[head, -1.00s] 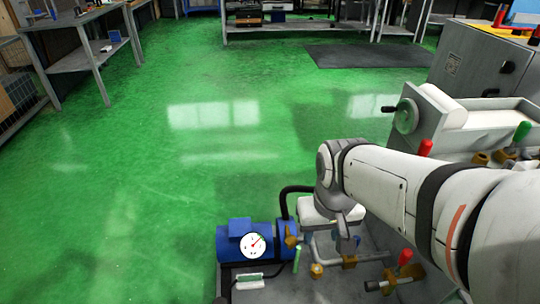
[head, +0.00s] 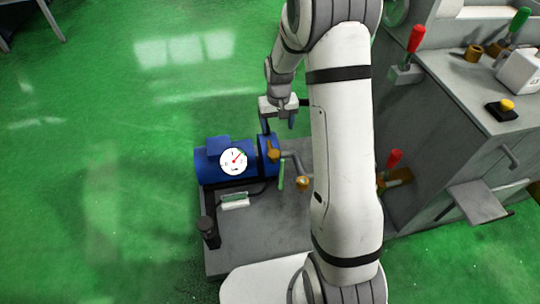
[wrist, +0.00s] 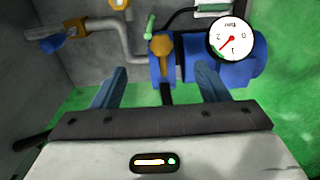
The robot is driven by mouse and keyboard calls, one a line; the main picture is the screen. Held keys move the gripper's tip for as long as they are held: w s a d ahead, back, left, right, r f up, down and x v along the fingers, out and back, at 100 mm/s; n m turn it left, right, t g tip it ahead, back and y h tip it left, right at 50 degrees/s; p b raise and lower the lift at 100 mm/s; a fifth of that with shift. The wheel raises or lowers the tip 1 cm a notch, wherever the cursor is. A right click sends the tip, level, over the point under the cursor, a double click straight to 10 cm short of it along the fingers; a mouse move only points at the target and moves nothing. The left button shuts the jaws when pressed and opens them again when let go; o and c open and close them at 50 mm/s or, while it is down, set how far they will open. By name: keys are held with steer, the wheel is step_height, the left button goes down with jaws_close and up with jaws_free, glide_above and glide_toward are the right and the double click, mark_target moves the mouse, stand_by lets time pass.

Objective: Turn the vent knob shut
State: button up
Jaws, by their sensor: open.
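A blue pump (head: 225,165) with a white round gauge (head: 233,161) sits on a grey base plate. A brass knob-like fitting (head: 273,154) is at its right end. It also shows in the wrist view (wrist: 160,46); I cannot tell for certain that it is the vent knob. A thin green handle (head: 281,176) stands beside it. My gripper (head: 279,118) is just beyond the pump's right end. In the wrist view my gripper (wrist: 157,86) has its two fingers well apart, with nothing held between them; the brass fitting appears ahead of the gap.
A grey pipe (head: 292,160) runs to another brass fitting (head: 302,183). A red-handled valve (head: 395,158) is by the grey machine cabinet (head: 440,130). Green floor (head: 100,180) is clear at left.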

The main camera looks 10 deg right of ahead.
steer(key=b, duration=0.2)
glide_above(274, 152)
step_height(274, 152, down, 12)
steer(key=shift+s+f, duration=0.1)
step_height(274, 152, down, 8)
steer(key=b, duration=0.3)
steer(key=shift+c, duration=0.2)
